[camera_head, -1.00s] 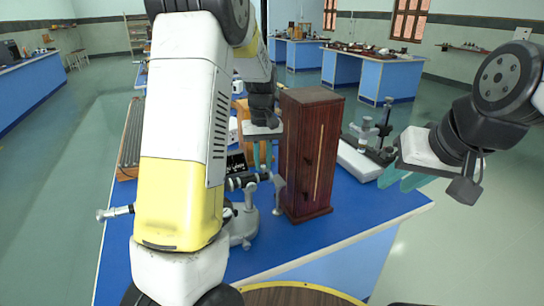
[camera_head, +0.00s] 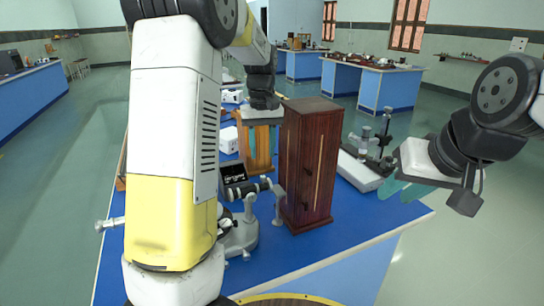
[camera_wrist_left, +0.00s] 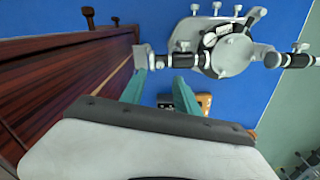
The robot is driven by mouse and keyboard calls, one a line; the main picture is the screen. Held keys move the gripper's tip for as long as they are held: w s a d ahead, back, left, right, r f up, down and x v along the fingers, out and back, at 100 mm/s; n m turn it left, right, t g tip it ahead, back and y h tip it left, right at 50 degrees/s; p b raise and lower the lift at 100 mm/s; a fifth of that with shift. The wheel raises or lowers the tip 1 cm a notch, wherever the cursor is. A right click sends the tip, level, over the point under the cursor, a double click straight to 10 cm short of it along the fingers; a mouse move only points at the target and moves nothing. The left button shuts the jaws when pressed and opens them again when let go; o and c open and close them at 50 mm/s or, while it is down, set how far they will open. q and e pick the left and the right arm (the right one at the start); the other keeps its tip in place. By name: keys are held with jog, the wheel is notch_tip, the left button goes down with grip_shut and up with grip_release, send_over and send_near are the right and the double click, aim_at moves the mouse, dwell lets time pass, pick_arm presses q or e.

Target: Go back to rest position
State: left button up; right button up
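My left gripper (camera_head: 259,150) is behind the spectrometer and left of the tall cabinet in the head view. Its teal fingers also show in the left wrist view (camera_wrist_left: 160,82), apart with nothing held between them. The grey spectrometer (camera_head: 240,222) stands on the blue bench; it also shows in the left wrist view (camera_wrist_left: 228,48), beyond the fingers. My right gripper (camera_head: 402,190) hangs over the bench's right side, fingers apart and empty. My left forearm covers much of the left part of the head view.
A tall dark wooden cabinet (camera_head: 308,165) stands close right of my left gripper; it fills the left of the wrist view (camera_wrist_left: 60,85). A grey instrument (camera_head: 362,168) stands near my right gripper. The blue bench (camera_head: 350,225) is bare at its front right.

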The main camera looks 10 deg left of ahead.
pick_arm(q)
jog(key=shift+r, duration=0.1)
jog(key=s+r+m+t+h, duration=0.1)
jog(key=s+r+m+t, duration=0.1)
jog(key=s, duration=1)
jog(key=s+d+r+m+t+h, duration=0.1)
jog(key=s+r+t, duration=0.3)
jog(key=s, duration=0.8)
jog(key=shift+s+d+m, duration=0.3)
jog(key=shift+s+m, duration=0.05)
jog(key=shift+m, duration=0.45)
